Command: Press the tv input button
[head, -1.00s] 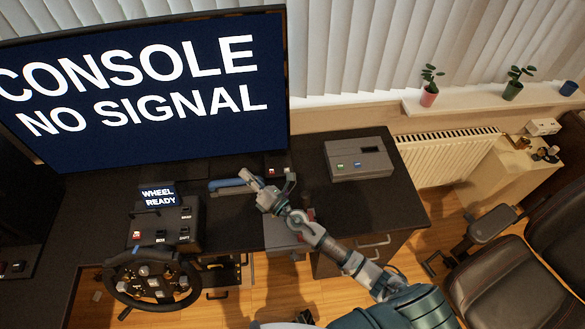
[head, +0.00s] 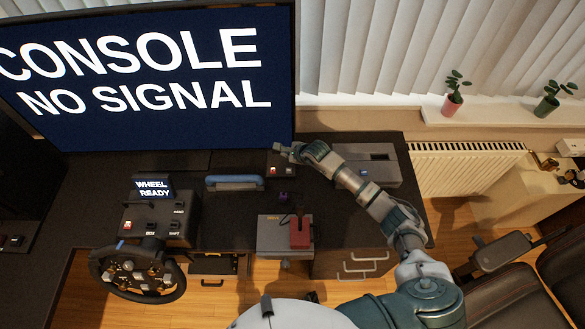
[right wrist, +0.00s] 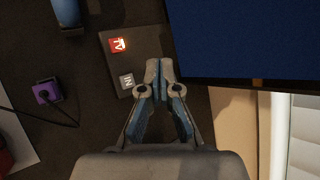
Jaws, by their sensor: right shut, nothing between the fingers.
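The TV (head: 150,70) at the back left reads "CONSOLE NO SIGNAL". A small dark button box (head: 281,163) sits on the desk by its lower right corner. In the right wrist view, the box (right wrist: 112,62) carries a lit red button (right wrist: 117,45) that seems to read "TV" and a grey button (right wrist: 127,80) that seems to read "IN". My right gripper (head: 280,148) is shut and empty above the box's far side. In the right wrist view its fingertips (right wrist: 158,66) are just right of the grey button; contact cannot be told. My left gripper is not in view.
A grey console (head: 362,165) stands right, partly behind my arm. The steering wheel (head: 138,271) is at lower left.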

